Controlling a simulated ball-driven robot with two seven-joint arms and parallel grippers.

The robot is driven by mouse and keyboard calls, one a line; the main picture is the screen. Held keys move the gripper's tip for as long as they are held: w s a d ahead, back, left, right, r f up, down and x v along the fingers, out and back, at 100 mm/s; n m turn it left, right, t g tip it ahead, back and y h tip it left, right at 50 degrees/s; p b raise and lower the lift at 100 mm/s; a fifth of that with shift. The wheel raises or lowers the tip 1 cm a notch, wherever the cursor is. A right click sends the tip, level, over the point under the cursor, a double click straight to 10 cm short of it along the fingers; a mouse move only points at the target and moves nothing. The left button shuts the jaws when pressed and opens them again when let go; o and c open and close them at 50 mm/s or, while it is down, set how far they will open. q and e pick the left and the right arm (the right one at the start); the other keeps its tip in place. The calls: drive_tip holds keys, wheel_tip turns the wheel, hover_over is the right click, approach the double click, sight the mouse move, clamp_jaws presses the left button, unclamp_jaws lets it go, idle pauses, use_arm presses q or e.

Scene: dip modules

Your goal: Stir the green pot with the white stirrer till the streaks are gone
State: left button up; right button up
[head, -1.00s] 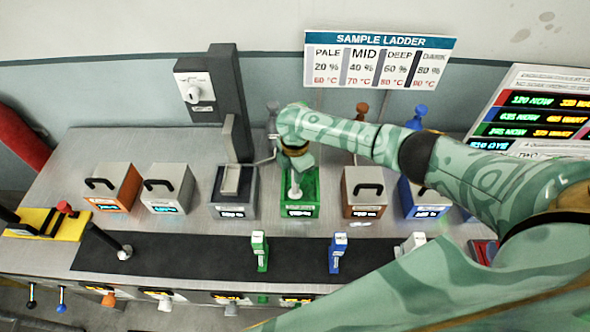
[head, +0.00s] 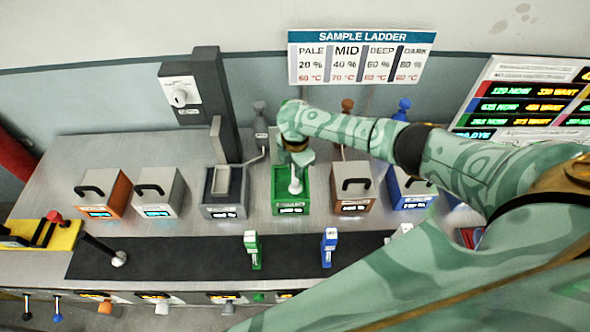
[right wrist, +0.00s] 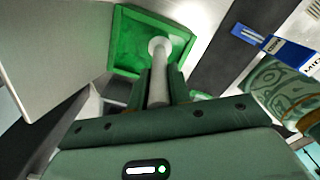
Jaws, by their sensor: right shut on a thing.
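The green pot (head: 278,205) stands open on the bench, in the middle of a row of boxes. My right gripper (head: 297,160) is over it, shut on the white stirrer (head: 295,186), whose lower end is inside the pot. In the right wrist view the stirrer (right wrist: 159,65) runs up between my gripper fingers (right wrist: 158,88), and its round white end is within the square green pot (right wrist: 121,25). The green inside looks mottled with lighter and darker patches; I cannot tell clearly whether these are streaks. My left gripper is in neither view.
A grey open box (head: 223,211) stands left of the pot and a brown lidded box (head: 352,205) right of it. A green bottle (head: 252,250) and a blue bottle (head: 329,247) stand on the dark strip (head: 190,257) in front. A sample chart (head: 360,60) hangs behind.

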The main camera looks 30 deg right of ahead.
drive_tip(key=w+b, duration=0.1)
drive_tip(key=w+d+b, duration=0.1)
drive_tip(key=w+b, duration=0.1)
drive_tip(key=w, duration=0.1)
drive_tip(key=shift+d, duration=0.4)
drive_tip(key=shift+a, duration=0.15)
drive_tip(key=a, duration=0.1)
drive_tip(key=w+a+b, duration=0.1)
drive_tip(key=shift+w+a, duration=0.15)
drive_tip(key=shift+a, duration=0.15)
idle(0.4)
